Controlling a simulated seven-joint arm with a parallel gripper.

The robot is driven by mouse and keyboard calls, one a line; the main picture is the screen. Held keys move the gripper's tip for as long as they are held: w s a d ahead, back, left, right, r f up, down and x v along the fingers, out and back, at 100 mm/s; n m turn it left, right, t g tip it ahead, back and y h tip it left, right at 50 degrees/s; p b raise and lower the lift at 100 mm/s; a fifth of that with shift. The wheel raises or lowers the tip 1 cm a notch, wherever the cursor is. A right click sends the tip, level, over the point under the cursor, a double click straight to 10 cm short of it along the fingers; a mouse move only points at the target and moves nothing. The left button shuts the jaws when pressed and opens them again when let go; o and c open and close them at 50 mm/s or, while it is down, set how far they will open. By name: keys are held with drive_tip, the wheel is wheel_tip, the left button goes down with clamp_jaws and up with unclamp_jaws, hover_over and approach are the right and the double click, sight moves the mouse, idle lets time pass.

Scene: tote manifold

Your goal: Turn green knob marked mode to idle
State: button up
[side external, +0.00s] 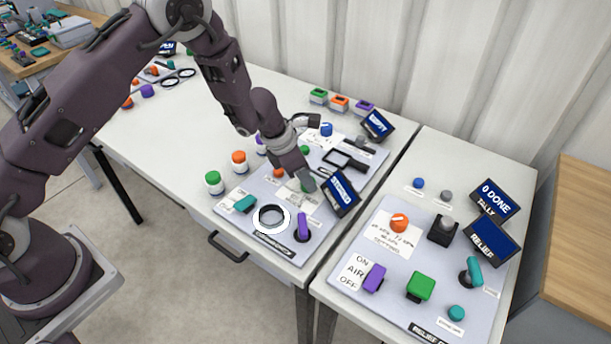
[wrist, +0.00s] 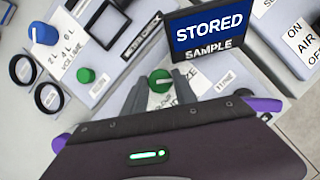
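A green knob (wrist: 160,81) with a pale pointer mark sits on a white label in the wrist view, between my two fingertips. The label is partly hidden by my fingers, and I cannot read all of its words or confirm "mode". My gripper (wrist: 160,76) has its fingers apart, one on each side of this knob; a narrow gap seems to show. In the side external view my gripper (side external: 304,178) points down at the green knob (side external: 307,187), which is partly covered.
A screen (wrist: 209,31) reading "STORED SAMPLE" stands close beside the fingers. A blue knob (wrist: 43,33) and dark rings (wrist: 49,97) are at left. A purple lever (side external: 302,226) and teal knob (side external: 245,204) sit on the panel's near side. Another panel (side external: 385,309) stands right.

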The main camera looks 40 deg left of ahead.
clamp_jaws()
drive_tip(key=m, duration=0.2)
drive_tip(key=m+g+h, duration=0.1)
drive_tip(key=m, duration=0.1)
drive_tip(key=shift+w+a+m, duration=0.15)
drive_tip(key=shift+a+m, duration=0.05)
drive_tip(key=shift+m, duration=0.2)
drive_tip(key=shift+w+m+g+h, duration=0.15)
drive_tip(key=shift+m+g, duration=0.4)
drive_tip(key=shift+m, duration=0.7)
drive_tip(key=shift+s+m+g+h, duration=0.1)
drive_tip(key=shift+m+g+h, duration=0.3)
drive_tip(key=shift+m, duration=0.85)
drive_tip(key=o, duration=0.8)
unclamp_jaws()
